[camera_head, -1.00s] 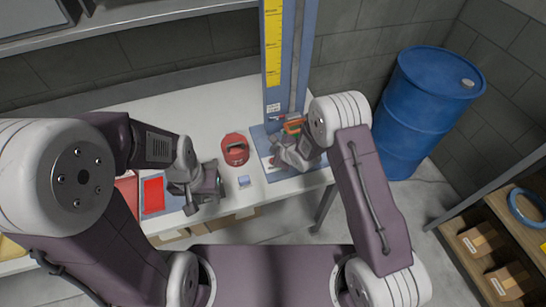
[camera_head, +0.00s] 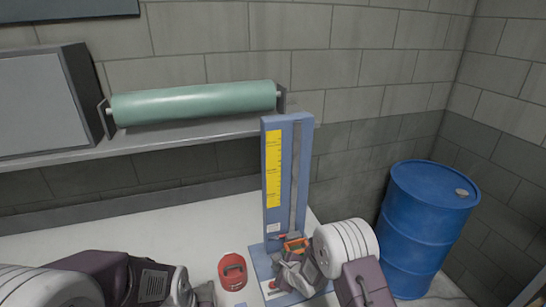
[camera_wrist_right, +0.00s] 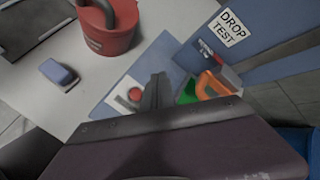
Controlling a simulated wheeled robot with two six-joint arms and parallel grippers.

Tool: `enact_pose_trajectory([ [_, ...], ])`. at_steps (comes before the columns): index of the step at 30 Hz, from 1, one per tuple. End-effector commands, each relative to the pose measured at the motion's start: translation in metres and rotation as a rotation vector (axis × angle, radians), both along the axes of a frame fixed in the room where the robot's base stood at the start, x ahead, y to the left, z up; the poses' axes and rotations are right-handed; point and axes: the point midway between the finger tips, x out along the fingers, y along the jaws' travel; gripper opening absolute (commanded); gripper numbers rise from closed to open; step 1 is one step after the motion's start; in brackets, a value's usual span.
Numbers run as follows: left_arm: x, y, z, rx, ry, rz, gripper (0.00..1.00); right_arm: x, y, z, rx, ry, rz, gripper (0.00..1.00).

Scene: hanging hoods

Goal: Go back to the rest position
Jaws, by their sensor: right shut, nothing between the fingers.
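My right gripper (camera_wrist_right: 157,92) is shut and empty in the right wrist view, above the blue base of the drop test stand. In the head view the right wrist hides part of that base. My left arm (camera_head: 130,280) comes in at the lower left of the head view, and its fingers are cut off by the bottom edge. The drop test stand (camera_head: 282,180) is a tall blue column with a yellow scale. An orange part (camera_wrist_right: 213,86) and a green part (camera_wrist_right: 188,92) sit at the stand's foot beside my right gripper.
A red round weight with a handle (camera_head: 232,270) and a small blue block (camera_wrist_right: 58,74) stand on the white table (camera_head: 150,225). A blue drum (camera_head: 425,230) stands on the right. A shelf (camera_head: 190,132) carries a green roll (camera_head: 195,103) at the back.

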Motion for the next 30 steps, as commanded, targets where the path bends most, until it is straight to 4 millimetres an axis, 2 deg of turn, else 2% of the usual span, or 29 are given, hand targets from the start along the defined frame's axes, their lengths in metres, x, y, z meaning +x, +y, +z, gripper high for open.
enact_pose_trajectory([
  [2,0.0,0.0,-0.01,0.0,0.0,0.0,0.36,0.023,-0.011,0.036,0.02,-0.079,-0.031,0.0],
  [3,0.0,0.0,-0.014,0.0,0.0,0.0,0.36,0.032,-0.022,0.062,0.031,-0.124,-0.056,0.0],
  [5,0.0,0.0,-0.022,0.0,0.0,0.0,0.36,0.036,-0.045,0.1,0.036,-0.169,-0.11,0.0],
  [6,0.0,0.0,-0.026,0.0,0.0,0.0,0.36,0.031,-0.062,0.117,-0.002,-0.181,-0.128,0.0],
  [8,0.0,0.0,-0.032,0.0,0.0,0.0,0.36,0.013,-0.091,0.133,-0.122,-0.187,-0.11,0.0],
  [9,0.0,0.0,-0.036,0.0,0.0,0.0,0.36,-0.005,-0.109,0.139,-0.231,-0.177,-0.07,0.0],
  [11,0.0,0.0,-0.04,0.0,0.0,0.0,0.36,-0.037,-0.133,0.14,-0.408,-0.139,0.032,0.0],
  [12,0.0,0.0,-0.042,0.0,0.0,0.0,0.36,-0.059,-0.145,0.137,-0.516,-0.106,0.118,0.0],
  [14,0.0,0.0,-0.044,0.0,0.0,0.0,0.36,-0.095,-0.157,0.128,-0.663,-0.048,0.277,0.0],
  [15,0.0,0.0,-0.045,0.0,0.0,0.0,0.36,-0.12,-0.163,0.121,-0.748,-0.006,0.403,0.0],
  [18,0.0,0.0,-0.045,0.0,0.0,0.0,0.36,-0.182,-0.168,0.099,-0.9,0.09,0.775,0.0],
  [21,0.0,0.0,-0.044,0.0,0.0,0.0,0.36,-0.234,-0.167,0.078,-0.955,0.15,1.158,0.0],
  [24,0.0,0.0,-0.044,0.0,0.0,0.0,0.36,-0.261,-0.165,0.071,-0.972,0.138,1.443,0.0],
  [27,0.0,0.0,-0.044,0.0,0.0,0.0,0.36,-0.27,-0.165,0.071,-0.99,0.102,1.604,0.0],
  [30,0.0,0.0,-0.044,0.0,0.0,0.0,0.36,-0.27,-0.165,0.071,-1.007,0.076,1.661,0.0],
])
